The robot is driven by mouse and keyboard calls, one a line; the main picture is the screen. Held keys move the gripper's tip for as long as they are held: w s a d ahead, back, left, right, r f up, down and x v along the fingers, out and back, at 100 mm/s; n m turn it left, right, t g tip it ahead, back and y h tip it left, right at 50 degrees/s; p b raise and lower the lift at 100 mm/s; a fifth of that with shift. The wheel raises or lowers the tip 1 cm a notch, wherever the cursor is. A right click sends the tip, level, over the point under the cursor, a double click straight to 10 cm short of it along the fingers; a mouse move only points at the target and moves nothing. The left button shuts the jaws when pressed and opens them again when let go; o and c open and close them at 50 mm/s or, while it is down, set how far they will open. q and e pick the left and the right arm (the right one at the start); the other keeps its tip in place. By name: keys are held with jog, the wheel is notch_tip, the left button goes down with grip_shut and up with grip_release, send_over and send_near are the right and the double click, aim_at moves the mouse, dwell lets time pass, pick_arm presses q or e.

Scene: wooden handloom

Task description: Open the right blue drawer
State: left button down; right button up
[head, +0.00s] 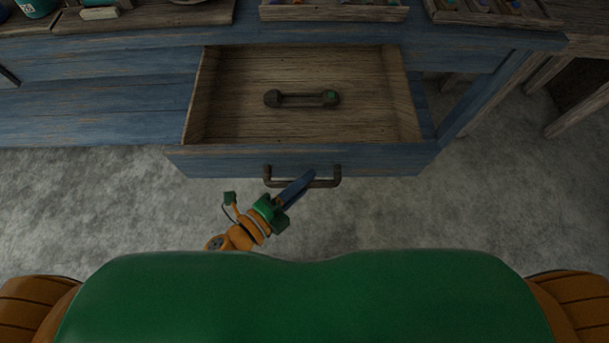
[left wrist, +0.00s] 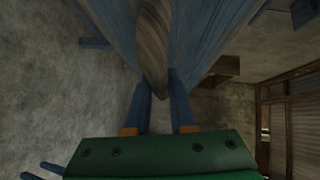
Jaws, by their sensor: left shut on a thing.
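The right blue drawer (head: 400,160) is pulled well out of the blue bench, and its bare wooden inside shows from above. Its dark bar handle (head: 334,181) is on the front face. My left gripper (head: 308,177) reaches up from below and is shut on the handle, near its middle.
A dark, dumbbell-shaped object (head: 302,99) lies inside the drawer. Wooden trays (head: 335,13) with small items stand on the blue bench (head: 100,70). Wooden legs (head: 577,110) are at right. The grey floor before the drawer is clear.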

pick_arm(q)
jog(key=shift+s, duration=0.55)
pick_arm(e)
jog(key=shift+s, duration=0.3)
pick_arm(q)
jog(key=c, duration=0.8)
grip_release()
jog(key=shift+o, duration=0.2)
jog(key=f+v, duration=0.1)
jog(key=v, duration=0.6)
jog(key=shift+r, duration=0.45)
pick_arm(e)
jog(key=shift+f, duration=0.3)
